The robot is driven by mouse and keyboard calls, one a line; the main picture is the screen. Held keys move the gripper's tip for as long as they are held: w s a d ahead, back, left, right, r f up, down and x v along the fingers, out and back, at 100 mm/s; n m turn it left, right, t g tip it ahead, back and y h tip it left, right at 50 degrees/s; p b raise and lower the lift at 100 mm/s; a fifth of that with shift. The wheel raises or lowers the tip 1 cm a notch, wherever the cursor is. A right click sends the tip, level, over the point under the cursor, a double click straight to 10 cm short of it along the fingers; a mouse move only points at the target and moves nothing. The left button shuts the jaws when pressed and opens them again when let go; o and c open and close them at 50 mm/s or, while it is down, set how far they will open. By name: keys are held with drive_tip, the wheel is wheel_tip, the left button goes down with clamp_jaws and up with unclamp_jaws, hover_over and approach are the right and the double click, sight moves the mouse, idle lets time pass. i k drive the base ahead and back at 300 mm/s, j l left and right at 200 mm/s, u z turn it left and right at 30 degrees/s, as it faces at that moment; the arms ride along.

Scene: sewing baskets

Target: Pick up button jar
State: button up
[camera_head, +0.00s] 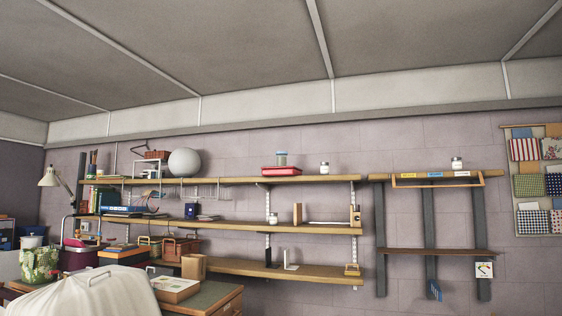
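Several small jars with white lids stand on the wall shelves, and I cannot tell which is the button jar. One jar (324,169) stands on the top shelf, right of a red box (281,171). Another jar (456,164) stands on the right-hand top shelf. A third small jar (273,219) seems to stand on the middle shelf. Their contents are too small to make out. My gripper is not in view.
Three long wooden shelves (318,228) run along the wall, with a white globe (184,162) on top. Below left, a desk (212,299) holds boxes, baskets and a pale cover (95,292) with a handle. Fabric swatches (530,185) hang at far right.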

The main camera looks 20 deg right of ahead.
sight(282, 159)
drive_tip(key=i, duration=1.85)
drive_tip(key=i+u, duration=0.15)
drive_tip(key=i, duration=1.75)
